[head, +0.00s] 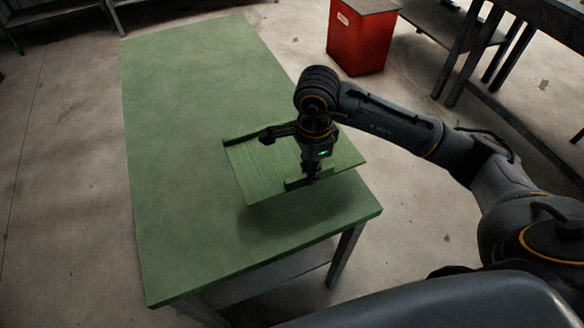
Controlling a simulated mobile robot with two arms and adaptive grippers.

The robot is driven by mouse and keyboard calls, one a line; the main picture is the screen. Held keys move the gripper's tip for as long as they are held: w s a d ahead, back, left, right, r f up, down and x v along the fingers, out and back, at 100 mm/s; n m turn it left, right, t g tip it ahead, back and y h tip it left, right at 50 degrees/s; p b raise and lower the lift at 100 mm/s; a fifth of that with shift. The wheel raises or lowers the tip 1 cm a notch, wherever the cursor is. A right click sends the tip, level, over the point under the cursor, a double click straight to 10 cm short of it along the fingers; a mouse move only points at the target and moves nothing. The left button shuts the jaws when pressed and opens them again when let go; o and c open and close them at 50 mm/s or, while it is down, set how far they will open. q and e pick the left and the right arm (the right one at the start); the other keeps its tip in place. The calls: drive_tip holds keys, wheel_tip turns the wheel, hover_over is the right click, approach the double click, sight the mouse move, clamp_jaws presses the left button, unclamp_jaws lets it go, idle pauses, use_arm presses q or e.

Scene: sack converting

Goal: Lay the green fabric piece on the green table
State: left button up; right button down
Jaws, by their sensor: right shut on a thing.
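The green fabric piece (259,172) is a flat, lighter green sheet with raised strips at its edges. It is over the right part of the green table (185,120), and a dark shadow on the tabletop below its near edge suggests it is held above the surface. My right gripper (313,176) points down at the fabric piece's near side and is shut on it. The fingertips are small and dark, and the arm hides part of the sheet. My left gripper is not in view.
A red bin (360,42) stands on the floor behind the table. Dark benches (480,45) are at the back right. The left and far parts of the tabletop are bare.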

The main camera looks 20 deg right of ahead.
sight(296, 163)
drive_tip(key=w+f, duration=0.2)
drive_tip(key=w+f+p, duration=0.1)
drive_tip(key=w+f, duration=0.1)
drive_tip(key=w+a+f, duration=0.1)
drive_tip(key=f, duration=0.1)
drive_tip(key=shift+w, duration=0.4)
drive_tip(key=shift+w+f+p, duration=0.1)
drive_tip(key=shift+f+p, duration=0.3)
wheel_tip(296, 163, down, 2)
drive_tip(key=shift+f+p, duration=0.1)
drive_tip(key=shift+p, duration=0.45)
drive_tip(key=shift+f, duration=0.2)
drive_tip(key=shift+f, duration=0.1)
drive_tip(key=shift+f+b, duration=0.15)
drive_tip(key=shift+b, duration=0.15)
drive_tip(key=c, duration=1.4)
unclamp_jaws()
